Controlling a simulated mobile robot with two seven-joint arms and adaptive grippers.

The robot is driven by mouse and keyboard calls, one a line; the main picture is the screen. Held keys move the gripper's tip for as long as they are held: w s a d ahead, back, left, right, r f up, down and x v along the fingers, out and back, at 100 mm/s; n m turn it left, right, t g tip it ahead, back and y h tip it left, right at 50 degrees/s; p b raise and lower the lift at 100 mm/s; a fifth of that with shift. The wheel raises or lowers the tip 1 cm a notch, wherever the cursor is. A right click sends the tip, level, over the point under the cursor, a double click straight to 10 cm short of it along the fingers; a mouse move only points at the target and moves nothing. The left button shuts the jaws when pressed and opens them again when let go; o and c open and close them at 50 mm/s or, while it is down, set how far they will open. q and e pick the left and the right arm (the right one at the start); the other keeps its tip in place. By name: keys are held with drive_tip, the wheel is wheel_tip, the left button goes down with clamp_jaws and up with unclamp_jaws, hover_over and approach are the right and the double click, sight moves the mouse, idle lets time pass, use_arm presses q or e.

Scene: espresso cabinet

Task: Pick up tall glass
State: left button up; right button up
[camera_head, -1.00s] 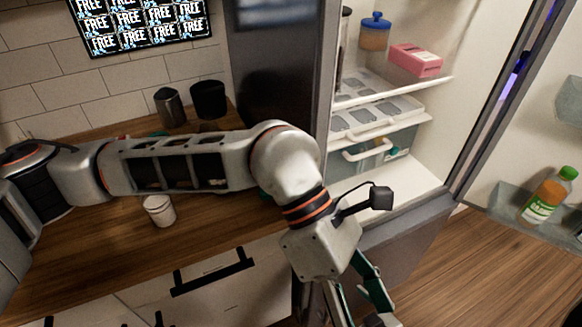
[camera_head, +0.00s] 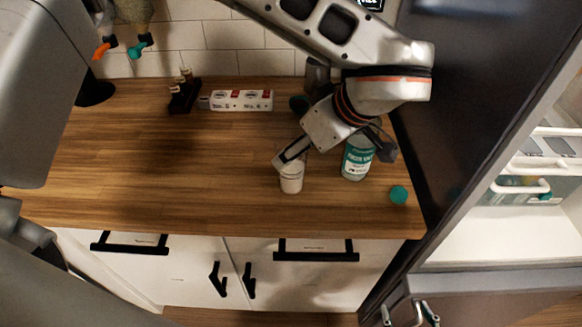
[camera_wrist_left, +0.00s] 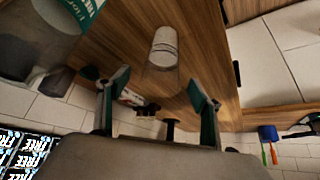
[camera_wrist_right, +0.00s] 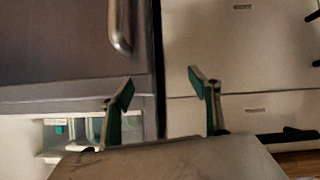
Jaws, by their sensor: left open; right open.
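The tall glass (camera_head: 291,178), clear with white contents low in it, stands upright on the wooden counter. It also shows in the left wrist view (camera_wrist_left: 164,48), beyond and between the fingertips. My left gripper (camera_head: 291,150) is open at the glass's upper part, with the near finger covering some of it. Whether the fingers touch the glass I cannot tell. My right gripper (camera_head: 408,314) is open and empty at the bottom edge, low near the fridge. Its open fingers also show in the right wrist view (camera_wrist_right: 162,90), facing drawer fronts and a dark panel.
A round teal cap (camera_head: 398,195) lies near the counter edge. A white-red box (camera_head: 242,100) and a dark rack (camera_head: 184,95) are behind. The counter left of the glass is clear.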

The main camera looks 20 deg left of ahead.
use_arm(q)
drive_tip(key=x, duration=0.5)
drive_tip(key=shift+f+p, duration=0.15)
drive_tip(key=shift+p, duration=0.25)
drive_tip(key=shift+s, duration=0.1)
drive_tip(key=c, duration=1.6)
drive_tip(key=shift+o, duration=0.2)
